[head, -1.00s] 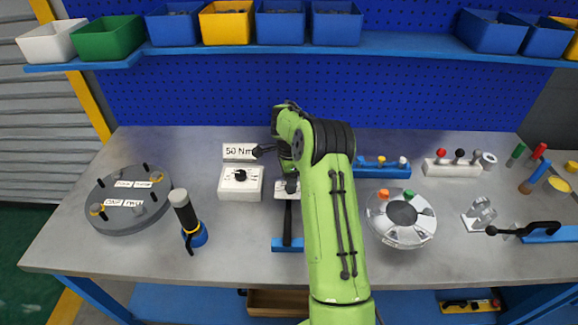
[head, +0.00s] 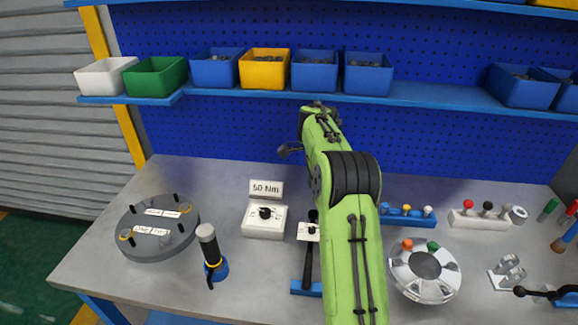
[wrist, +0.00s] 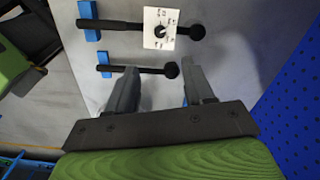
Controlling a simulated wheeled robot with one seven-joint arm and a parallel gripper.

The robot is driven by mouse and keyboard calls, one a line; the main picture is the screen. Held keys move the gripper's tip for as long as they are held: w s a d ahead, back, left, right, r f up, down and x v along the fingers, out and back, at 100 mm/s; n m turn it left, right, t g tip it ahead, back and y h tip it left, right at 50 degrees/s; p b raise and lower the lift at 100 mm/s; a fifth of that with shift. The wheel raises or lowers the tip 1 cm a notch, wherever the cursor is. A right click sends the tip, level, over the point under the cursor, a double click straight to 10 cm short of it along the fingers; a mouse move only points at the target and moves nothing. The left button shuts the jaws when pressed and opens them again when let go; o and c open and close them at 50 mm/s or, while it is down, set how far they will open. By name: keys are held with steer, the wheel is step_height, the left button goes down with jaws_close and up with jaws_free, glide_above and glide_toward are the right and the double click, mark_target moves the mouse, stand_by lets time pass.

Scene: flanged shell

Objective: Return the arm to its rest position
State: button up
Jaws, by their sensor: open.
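My green arm reaches up from the bottom of the head view over the middle of the workbench (head: 130,268), its forward end raised towards the pegboard. In the head view my gripper is mostly hidden behind the arm. In the wrist view my gripper (wrist: 155,90) is open, with two grey fingers apart and nothing between them. Beyond the fingers, a black-handled tool (wrist: 140,70) lies in a blue holder, and a second such tool (wrist: 120,24) carries a white dial card (wrist: 160,28). They look apart from the fingers.
A flanged shell (head: 425,272) and knob racks (head: 480,220) stand right. A shelf (head: 430,95) with bins (head: 316,70) hangs behind.

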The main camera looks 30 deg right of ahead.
steer(key=s+a+r+n+t+h, duration=0.2)
steer(key=s+a+r+n+t, duration=0.1)
steer(key=s+a+r+n, duration=1.05)
steer(key=s+a+f+n+t+y, duration=0.1)
steer(key=s+a+f+n, duration=0.1)
steer(key=s+a+n, duration=0.2)
steer(key=s+a+f+n+t+y, duration=0.1)
steer(key=s+a+n, duration=0.4)
steer(key=s, duration=0.6)
steer(key=shift+a+f+t, duration=0.25)
steer(key=shift+f+t, duration=0.05)
steer(key=shift+f, duration=0.25)
